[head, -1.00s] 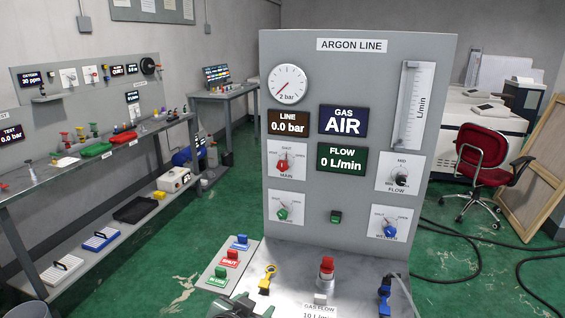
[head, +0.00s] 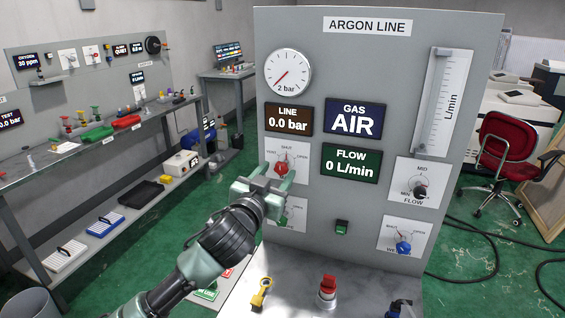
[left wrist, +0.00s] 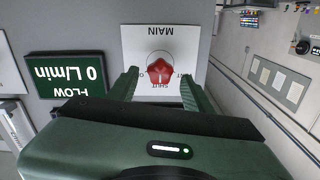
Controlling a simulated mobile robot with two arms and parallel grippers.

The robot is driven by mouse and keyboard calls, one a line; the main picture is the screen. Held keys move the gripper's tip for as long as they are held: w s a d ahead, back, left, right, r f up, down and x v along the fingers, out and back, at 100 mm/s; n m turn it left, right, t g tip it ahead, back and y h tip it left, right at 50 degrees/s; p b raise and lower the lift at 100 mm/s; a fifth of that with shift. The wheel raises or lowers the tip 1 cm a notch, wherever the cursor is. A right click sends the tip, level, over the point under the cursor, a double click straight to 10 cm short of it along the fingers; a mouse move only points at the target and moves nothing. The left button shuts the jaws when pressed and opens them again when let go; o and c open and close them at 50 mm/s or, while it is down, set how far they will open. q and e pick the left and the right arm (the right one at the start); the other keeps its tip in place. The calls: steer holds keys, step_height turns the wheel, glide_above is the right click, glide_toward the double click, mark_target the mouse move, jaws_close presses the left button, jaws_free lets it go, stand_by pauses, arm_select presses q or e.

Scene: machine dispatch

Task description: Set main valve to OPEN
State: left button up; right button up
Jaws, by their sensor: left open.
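The main valve is a red knob (head: 282,168) on a white dial plate marked VENT, SHUT and OPEN, on the grey ARGON LINE panel (head: 390,60). In the head view its pointer appears to be up, toward SHUT. My left gripper (head: 276,177) is open in front of this dial, with its fingers pointing at the panel. In the left wrist view the red knob (left wrist: 160,71) shows upside down between the two spread fingers (left wrist: 158,88). I cannot tell whether they touch it. My right gripper is not in view.
A green-knobbed dial (head: 284,219) sits just below, partly hidden by my gripper. A FLOW dial (head: 420,191) and a blue-knobbed dial (head: 403,247) are at the right. The line display (head: 289,120) reads 0.0 bar. A red-topped part (head: 328,288) stands on the ledge below.

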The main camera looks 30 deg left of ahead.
mark_target(280, 169)
arm_select(q)
steer(key=x, duration=0.3)
steer(key=shift+p, duration=0.3)
steer(key=shift+w+a+f, duration=0.1)
steer(key=shift+w+f, duration=0.05)
steer(key=shift+w, duration=0.4)
steer(key=c, duration=1.1)
jaws_close()
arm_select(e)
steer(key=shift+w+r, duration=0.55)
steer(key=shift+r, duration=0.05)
